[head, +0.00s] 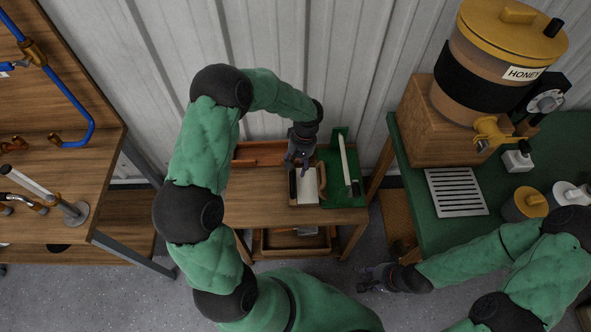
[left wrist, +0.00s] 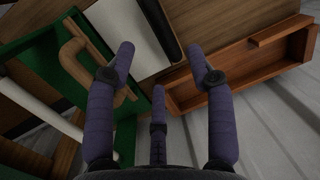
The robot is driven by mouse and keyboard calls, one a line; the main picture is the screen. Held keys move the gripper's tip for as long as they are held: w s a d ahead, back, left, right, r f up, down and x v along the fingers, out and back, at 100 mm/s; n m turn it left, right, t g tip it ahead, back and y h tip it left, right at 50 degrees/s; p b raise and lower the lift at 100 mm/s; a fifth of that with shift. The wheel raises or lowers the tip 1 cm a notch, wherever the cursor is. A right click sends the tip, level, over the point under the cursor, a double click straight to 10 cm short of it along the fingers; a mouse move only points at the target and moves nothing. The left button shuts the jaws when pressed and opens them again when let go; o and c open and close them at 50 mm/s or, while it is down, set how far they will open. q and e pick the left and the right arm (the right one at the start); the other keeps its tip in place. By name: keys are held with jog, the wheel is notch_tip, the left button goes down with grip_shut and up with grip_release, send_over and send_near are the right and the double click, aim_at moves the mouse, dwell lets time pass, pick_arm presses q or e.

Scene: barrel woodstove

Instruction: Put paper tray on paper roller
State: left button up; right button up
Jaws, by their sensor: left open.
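A shallow reddish-brown wooden tray (head: 258,153) lies along the back of the small wooden table; it also shows in the left wrist view (left wrist: 185,97). A green stand (head: 330,157) with a long white rod is beside that. I cannot tell for certain which of these is the paper roller. My left gripper (head: 299,166) hangs over the far end of the white piece, fingers apart and empty. My right gripper (head: 370,279) is low, away from the table, its fingers apart.
The small table (head: 250,205) has bare wood at its front left. A tray (head: 296,240) sits on its lower shelf. A green-topped table (head: 455,223) with a honey dispenser (head: 490,80) stands right; a wooden workbench (head: 50,190) stands left. A corrugated wall closes the back.

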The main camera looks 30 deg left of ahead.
pick_arm(q)
jog(key=shift+w+r, duration=0.2)
jog(key=shift+r, duration=1.05)
